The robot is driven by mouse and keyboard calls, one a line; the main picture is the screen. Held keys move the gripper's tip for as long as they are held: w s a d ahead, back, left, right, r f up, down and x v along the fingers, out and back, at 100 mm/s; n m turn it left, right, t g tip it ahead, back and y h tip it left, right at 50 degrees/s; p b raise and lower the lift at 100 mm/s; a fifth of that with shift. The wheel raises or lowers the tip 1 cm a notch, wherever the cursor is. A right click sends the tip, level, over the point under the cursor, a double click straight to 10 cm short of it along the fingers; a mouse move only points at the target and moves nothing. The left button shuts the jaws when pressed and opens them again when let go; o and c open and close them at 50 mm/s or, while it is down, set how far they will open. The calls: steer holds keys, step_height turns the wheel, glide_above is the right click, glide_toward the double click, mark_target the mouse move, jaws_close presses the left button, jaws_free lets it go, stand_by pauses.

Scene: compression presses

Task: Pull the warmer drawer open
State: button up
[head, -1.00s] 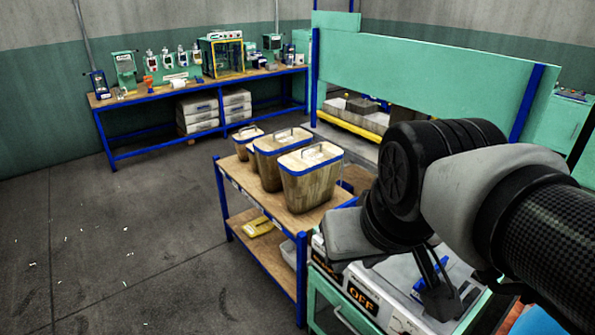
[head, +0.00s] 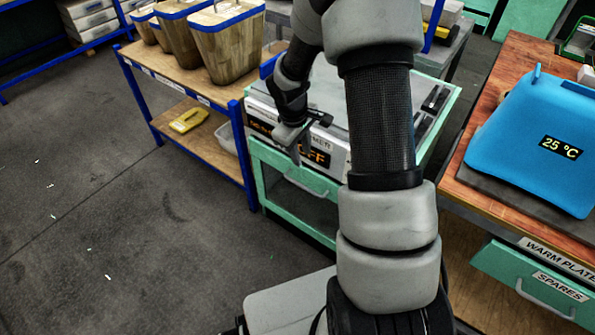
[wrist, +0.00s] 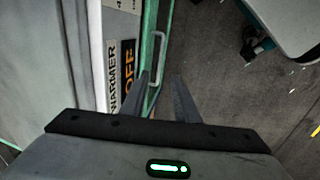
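The warmer (head: 335,150) is a pale box with a black panel reading OFF, on a green stand. The drawer looks shut. My gripper (head: 297,160) points down in front of the warmer's face, close to the handle, and partly covers the label. In the wrist view my gripper (wrist: 161,76) has its two fingers spread with nothing between them. The handle (wrist: 160,60) shows just beyond the fingertips, roughly in line with the gap. I cannot tell whether they touch.
A blue-legged cart (head: 236,150) with wooden bins (head: 227,45) stands close on the left. On the right, a bench (head: 468,190) carries a blue lidded press (head: 530,140) above a SPARES drawer (head: 545,283). The floor in front at left is clear.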

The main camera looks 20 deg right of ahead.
mark_target(307, 188)
steer(key=b+x, duration=0.2)
steer(key=x, duration=0.7)
steer(key=b+x, duration=0.2)
steer(key=x, duration=0.7)
steer(key=shift+s+a+f, duration=0.1)
steer(key=shift+a+f, duration=0.05)
steer(key=shift+f, duration=0.25)
jaws_close()
